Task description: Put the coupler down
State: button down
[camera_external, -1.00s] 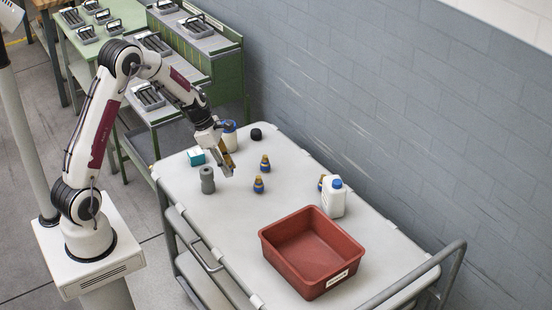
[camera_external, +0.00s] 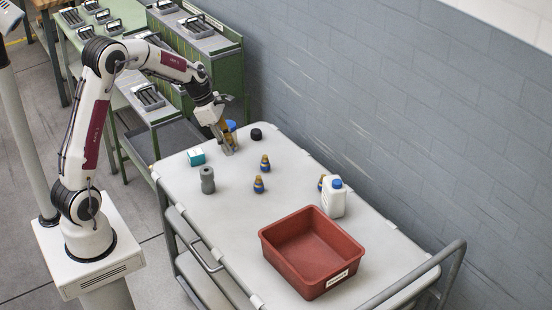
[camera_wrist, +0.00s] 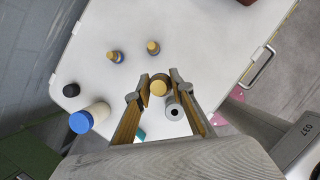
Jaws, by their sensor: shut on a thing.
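My gripper (camera_external: 228,151) is over the far left part of the white cart top, near the white bottle with a blue cap. In the wrist view, my gripper (camera_wrist: 158,86) is shut on a piece with a round yellow top, which I take as the coupler (camera_wrist: 158,89). Its lower part is hidden in this view, and the fingers mostly hide it in the external view. I cannot tell whether it touches the cart top. Two similar blue and yellow pieces stand upright, one (camera_external: 265,163) farther back and one (camera_external: 258,185) nearer.
A grey hollow cylinder (camera_external: 207,181), a teal box (camera_external: 196,157), a black cap (camera_external: 256,134) and the blue-capped bottle (camera_wrist: 92,119) surround my gripper. A white jug (camera_external: 333,201) partly hides another blue piece. A red bin (camera_external: 277,264) stands at right. The middle of the cart is clear.

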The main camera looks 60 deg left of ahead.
jog(key=w+d+m, duration=0.2)
jog(key=w+d, duration=0.2)
jog(key=d, duration=0.7)
jog(key=m+g, duration=0.2)
jog(key=m, duration=0.1)
send_over(314, 258)
jog(key=a, duration=0.1)
jog(key=shift+h, duration=0.4)
jog(key=f, duration=0.5)
jog(key=shift+s+a+f, duration=0.1)
jog(key=shift+s+a, duration=0.1)
jog(key=shift+s, duration=0.15)
jog(key=shift+f, duration=3.1)
jog(key=shift+f, duration=1.9)
